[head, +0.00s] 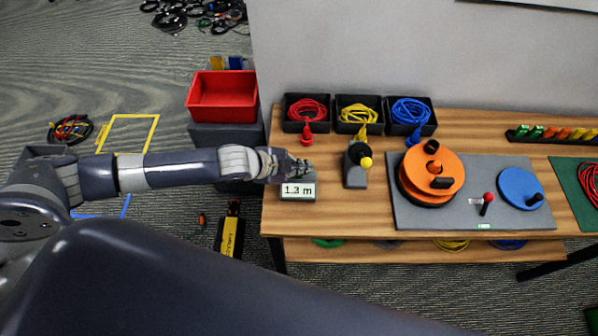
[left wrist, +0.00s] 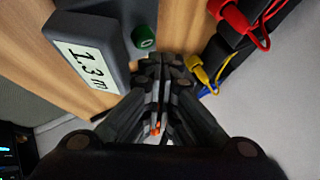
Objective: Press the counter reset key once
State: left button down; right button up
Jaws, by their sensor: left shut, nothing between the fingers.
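The length counter (head: 298,191) is a grey box near the left front edge of the table, and its display reads 1.3 m. In the left wrist view the counter (left wrist: 90,60) shows a round green key (left wrist: 144,38) marked 0 on its top, beside the display. My left gripper (head: 298,165) is over the back of the counter and hides the key in the head view. In the left wrist view the left gripper (left wrist: 163,68) is shut and empty, with its tips just beside the key. I cannot tell whether they touch the counter. My right gripper is not in view.
Black bins with red cable (head: 307,110), yellow cable (head: 358,108) and blue cable (head: 409,110) stand behind the counter. A grey device with a yellow knob (head: 366,162) stands to its right, then an orange reel (head: 432,172). A red bin (head: 222,92) is left of the table.

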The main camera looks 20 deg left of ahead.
aim_at(300, 176)
pick_arm(q)
jog(key=shift+f, duration=0.15)
dwell(0.3)
jog(key=shift+f, duration=0.25)
jog(key=shift+f, duration=0.55)
dwell(0.6)
jog(key=shift+r+p, duration=0.8)
jog(key=shift+r, duration=0.2)
notch_tip(300, 176, up, 5)
jog(key=p, duration=0.5)
